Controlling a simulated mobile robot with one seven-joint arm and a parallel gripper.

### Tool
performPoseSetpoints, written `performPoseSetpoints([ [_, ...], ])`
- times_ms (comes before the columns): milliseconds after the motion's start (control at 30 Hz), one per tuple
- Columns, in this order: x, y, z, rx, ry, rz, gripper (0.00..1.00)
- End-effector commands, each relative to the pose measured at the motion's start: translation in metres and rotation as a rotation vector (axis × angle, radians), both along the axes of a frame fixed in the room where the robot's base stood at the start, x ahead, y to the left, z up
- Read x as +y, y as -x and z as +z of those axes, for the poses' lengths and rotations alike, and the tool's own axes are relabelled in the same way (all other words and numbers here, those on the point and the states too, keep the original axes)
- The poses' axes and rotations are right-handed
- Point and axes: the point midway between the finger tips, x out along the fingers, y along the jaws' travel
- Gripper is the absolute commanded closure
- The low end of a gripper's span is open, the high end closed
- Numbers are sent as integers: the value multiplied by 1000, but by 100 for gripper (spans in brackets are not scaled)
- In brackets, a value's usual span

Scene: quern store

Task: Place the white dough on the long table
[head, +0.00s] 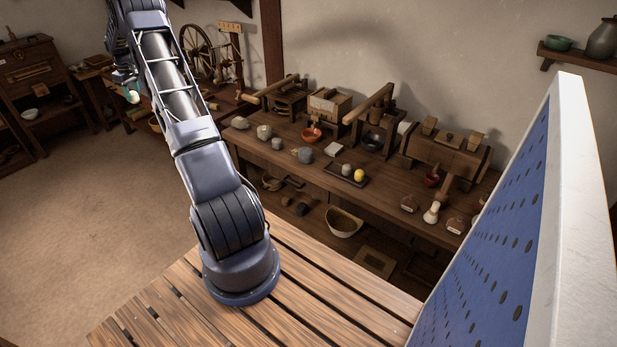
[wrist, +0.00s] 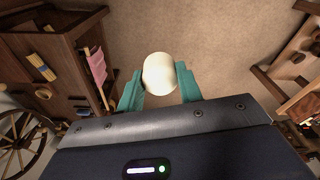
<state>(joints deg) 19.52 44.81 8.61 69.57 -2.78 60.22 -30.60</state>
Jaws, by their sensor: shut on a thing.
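The white dough (wrist: 160,73) is a pale rounded lump in the wrist view. My gripper (wrist: 160,88) has teal fingers on both sides of it and is shut on it. In the head view my gripper (head: 132,92) is at the upper left, held up over the floor and left of the long table; the dough there is small and partly hidden by the fingers. The long table (head: 388,190) is dark wood and runs along the wall from the centre to the right. My gripper is well apart from it.
The table bears wooden mills at the back, an orange bowl (head: 312,134), a dark tray (head: 345,176) with small lumps, and several jars at the right. Bare wood shows along its front middle. A spinning wheel (head: 198,52) stands behind my arm. A basket (head: 343,222) sits below the table.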

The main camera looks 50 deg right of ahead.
Motion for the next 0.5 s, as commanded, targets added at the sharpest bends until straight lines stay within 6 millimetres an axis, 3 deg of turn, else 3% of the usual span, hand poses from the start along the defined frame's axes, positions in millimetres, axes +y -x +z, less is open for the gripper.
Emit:
performPoseSetpoints([
  [33,-24,8,1,0,0,-23,88],
  [100,-53,18,1,-1,1,-49,88],
  [500,-210,96,0,-2,1,-205,88],
])
